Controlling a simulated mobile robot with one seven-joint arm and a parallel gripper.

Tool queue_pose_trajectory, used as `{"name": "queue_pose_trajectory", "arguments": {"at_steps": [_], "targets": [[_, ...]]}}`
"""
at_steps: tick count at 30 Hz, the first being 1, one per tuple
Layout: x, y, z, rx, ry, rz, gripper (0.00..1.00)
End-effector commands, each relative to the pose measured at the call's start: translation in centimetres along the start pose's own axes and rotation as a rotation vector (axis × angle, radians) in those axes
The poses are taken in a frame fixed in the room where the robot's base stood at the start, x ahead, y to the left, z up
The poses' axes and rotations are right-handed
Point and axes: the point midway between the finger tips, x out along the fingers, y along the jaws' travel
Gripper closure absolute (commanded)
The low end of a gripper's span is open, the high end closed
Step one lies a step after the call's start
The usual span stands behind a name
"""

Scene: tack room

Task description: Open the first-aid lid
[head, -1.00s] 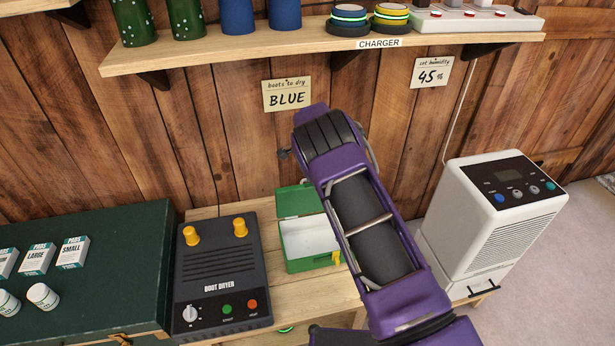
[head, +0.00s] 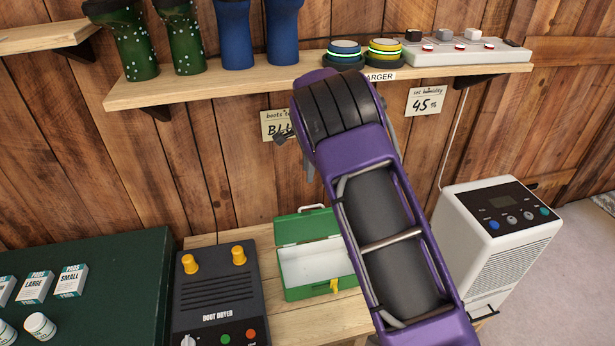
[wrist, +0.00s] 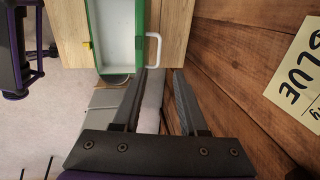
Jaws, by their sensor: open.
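The green first-aid box (head: 312,291) stands on the wooden bench, its white inside showing and a yellow latch (head: 334,286) on its front. Its lid (head: 305,228) is raised at the back, with a white handle (head: 312,208) on its top edge. My purple arm covers the box's right side in the head view. In the wrist view the box (wrist: 98,66) lies ahead, and my gripper (wrist: 160,72) is open, with nothing held. The handle (wrist: 158,50) appears just beyond the fingertips, apart from them.
A boot dryer (head: 216,290) stands left of the box, and a white dehumidifier (head: 495,235) to the right. A shelf (head: 210,85) with boots and a charger (head: 470,52) runs above. The plank wall (wrist: 235,60) is close beside my gripper.

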Motion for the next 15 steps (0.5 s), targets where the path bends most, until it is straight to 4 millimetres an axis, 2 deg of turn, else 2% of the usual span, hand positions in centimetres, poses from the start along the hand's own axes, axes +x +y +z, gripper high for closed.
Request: {"name": "queue_pose_trajectory", "arguments": {"at_steps": [9, 15], "targets": [[-0.3, 0.0, 0.0, 0.0, 0.0, 0.001, 0.58], [0.7, 0.2, -1.0, -0.076, 0.03, -0.017, 0.94]]}}
